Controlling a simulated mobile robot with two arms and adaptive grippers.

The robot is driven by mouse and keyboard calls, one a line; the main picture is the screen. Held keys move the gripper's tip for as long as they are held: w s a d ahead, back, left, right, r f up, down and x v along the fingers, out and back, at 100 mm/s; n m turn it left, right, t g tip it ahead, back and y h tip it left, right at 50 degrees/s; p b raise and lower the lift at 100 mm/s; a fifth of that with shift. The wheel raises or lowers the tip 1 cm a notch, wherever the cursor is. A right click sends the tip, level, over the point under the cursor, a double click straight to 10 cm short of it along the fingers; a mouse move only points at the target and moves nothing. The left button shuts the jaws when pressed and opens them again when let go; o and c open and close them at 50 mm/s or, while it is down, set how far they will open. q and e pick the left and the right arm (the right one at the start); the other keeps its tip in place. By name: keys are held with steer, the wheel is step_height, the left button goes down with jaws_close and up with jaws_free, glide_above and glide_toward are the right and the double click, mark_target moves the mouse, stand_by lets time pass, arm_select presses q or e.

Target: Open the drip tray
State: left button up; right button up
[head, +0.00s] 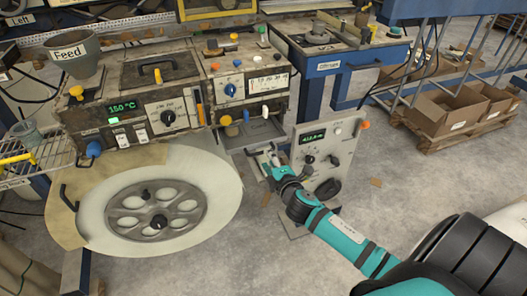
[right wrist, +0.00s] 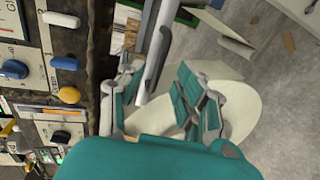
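The drip tray (head: 254,134) is a grey, shallow drawer below the small control panel on the machine. In the head view it sticks out from the machine's front, with its inside partly showing. My right gripper (head: 270,161) is at the tray's front edge. In the right wrist view, a grey bar (right wrist: 158,50) on the tray's front reaches between the two fingers of my right gripper (right wrist: 160,100). The left finger is close to the bar; contact is unclear. The right finger is apart from it, so the gripper is open. My left gripper is not in view.
A grey control box (head: 328,160) stands close to the right of my gripper. A large white roll (head: 215,190) is at the left below the machine. A blue table (head: 335,60) stands behind. Cardboard boxes (head: 448,108) on a pallet are at the right.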

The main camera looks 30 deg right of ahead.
steer(key=x, duration=0.5)
steer(key=shift+w+d+f, duration=0.1)
steer(key=shift+w+f, duration=0.05)
steer(key=shift+w, duration=0.2)
jaws_close()
